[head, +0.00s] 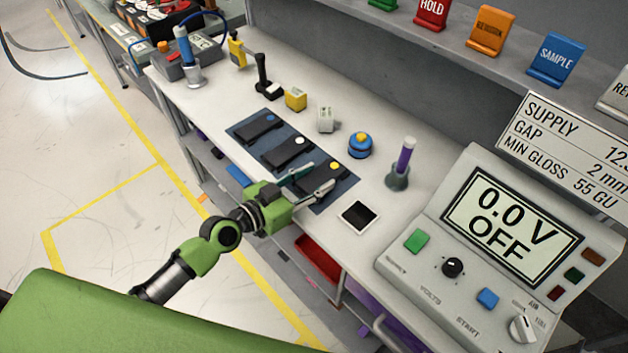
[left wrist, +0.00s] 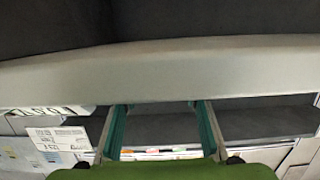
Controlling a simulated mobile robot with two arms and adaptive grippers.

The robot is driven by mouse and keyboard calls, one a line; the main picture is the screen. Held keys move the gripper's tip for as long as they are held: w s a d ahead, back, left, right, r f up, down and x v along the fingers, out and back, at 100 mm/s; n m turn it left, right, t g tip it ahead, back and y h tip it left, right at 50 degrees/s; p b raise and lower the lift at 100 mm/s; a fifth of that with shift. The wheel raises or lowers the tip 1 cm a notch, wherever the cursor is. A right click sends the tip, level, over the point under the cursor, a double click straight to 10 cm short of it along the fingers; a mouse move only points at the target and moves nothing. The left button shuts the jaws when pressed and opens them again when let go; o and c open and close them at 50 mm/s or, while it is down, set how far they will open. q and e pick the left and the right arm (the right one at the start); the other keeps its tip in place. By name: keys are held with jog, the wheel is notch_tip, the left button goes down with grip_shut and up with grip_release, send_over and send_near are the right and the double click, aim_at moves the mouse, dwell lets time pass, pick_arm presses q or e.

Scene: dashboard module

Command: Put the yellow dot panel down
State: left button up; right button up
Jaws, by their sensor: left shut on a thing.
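The yellow dot panel (head: 323,175) is a dark slab with a yellow dot at its far end, at the right end of the dark blue mat (head: 342,193). My left gripper (head: 321,176) has its fingers on either side of the panel and is shut on it. I cannot tell whether the panel touches the mat. Two similar dark panels lie on the mat to the left, one with a white dot (head: 290,152) and one with a pale blue dot (head: 260,128). The left wrist view shows the two teal-padded fingers (left wrist: 158,128) but no clear panel. My right gripper is not seen.
A dark-topped square pad (head: 359,217) lies right of the mat. A power supply (head: 480,255) fills the right.

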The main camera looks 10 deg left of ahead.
aim_at(303, 191)
pick_arm(q)
jog(key=shift+f, duration=0.15)
jog(key=o, duration=0.7)
jog(key=shift+f, duration=0.1)
jog(key=o, duration=0.4)
jog(key=shift+o, duration=0.2)
jog(key=s+a+b, duration=0.2)
jog(key=s, duration=0.1)
jog(key=shift+s+a+f, duration=0.15)
jog(key=shift+s+a, duration=0.05)
jog(key=b+v, duration=0.2)
jog(key=v, duration=0.8)
jog(key=shift+w+r, duration=0.15)
jog(key=shift+r, duration=0.15)
